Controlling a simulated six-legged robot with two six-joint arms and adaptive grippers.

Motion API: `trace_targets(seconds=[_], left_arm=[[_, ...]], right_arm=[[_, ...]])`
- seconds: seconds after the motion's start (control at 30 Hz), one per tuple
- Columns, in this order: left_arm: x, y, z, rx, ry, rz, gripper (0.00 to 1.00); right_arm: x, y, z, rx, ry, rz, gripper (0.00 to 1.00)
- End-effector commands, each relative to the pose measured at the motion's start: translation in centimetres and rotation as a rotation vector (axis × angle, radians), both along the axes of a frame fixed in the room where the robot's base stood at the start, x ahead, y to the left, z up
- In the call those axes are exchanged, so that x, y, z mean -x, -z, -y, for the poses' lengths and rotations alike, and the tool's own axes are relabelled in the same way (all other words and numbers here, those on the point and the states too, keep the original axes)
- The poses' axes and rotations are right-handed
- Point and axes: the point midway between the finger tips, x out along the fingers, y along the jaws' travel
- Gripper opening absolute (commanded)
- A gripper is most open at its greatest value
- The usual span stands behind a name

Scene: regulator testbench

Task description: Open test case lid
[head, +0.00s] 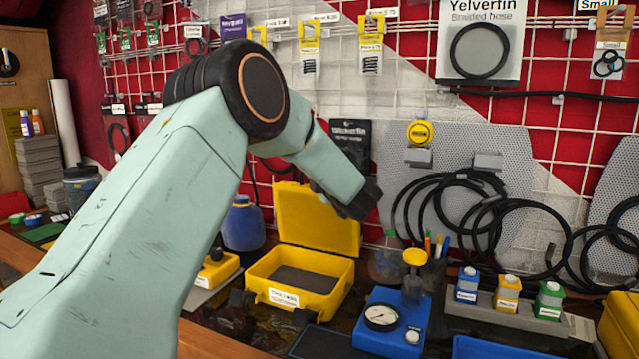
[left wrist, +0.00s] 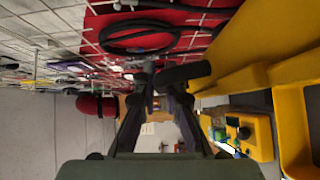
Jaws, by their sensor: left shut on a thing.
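The yellow test case (head: 300,292) sits on the bench with its lid (head: 318,213) raised, roughly upright and leaning back, its dark-lined inside showing. My left arm comes in from the left, and its dark wrist end (head: 358,203) is beside the lid's upper right corner. In the left wrist view the lid (left wrist: 255,45) fills the upper right. My left gripper (left wrist: 160,80) is shut there on a dark bar, apparently the lid's handle, beside the lid's edge. The exact contact is hard to make out. My right gripper is not in view.
A blue gauge unit (head: 390,322) with a yellow knob stands right of the case. Several coloured bottles (head: 507,292) stand on a grey rack farther right. A small yellow box (head: 217,268) and a blue jar (head: 243,226) are left of the case. A grid wall with hoses is behind.

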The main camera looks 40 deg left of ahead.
Motion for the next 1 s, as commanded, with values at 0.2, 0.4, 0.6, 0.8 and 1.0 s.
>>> trace_targets(seconds=[0.2, 0.4, 0.6, 0.8, 1.0], left_arm=[[0.61, -0.07, 0.05, -0.008, -0.002, 0.029, 0.00], [0.61, -0.17, 0.06, -0.007, -0.002, 0.030, 0.00], [0.58, -0.17, 0.08, -0.008, -0.001, 0.029, 0.19], [0.55, -0.09, 0.15, -0.008, 0.001, 0.026, 0.21], [0.74, -0.10, 0.75, -0.008, 0.003, 0.026, 0.21]], right_arm=[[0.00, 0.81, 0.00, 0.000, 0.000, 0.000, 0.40], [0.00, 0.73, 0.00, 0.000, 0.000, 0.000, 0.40], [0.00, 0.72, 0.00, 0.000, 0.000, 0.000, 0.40], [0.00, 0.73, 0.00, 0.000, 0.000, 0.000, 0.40], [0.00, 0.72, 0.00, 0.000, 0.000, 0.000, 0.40]])
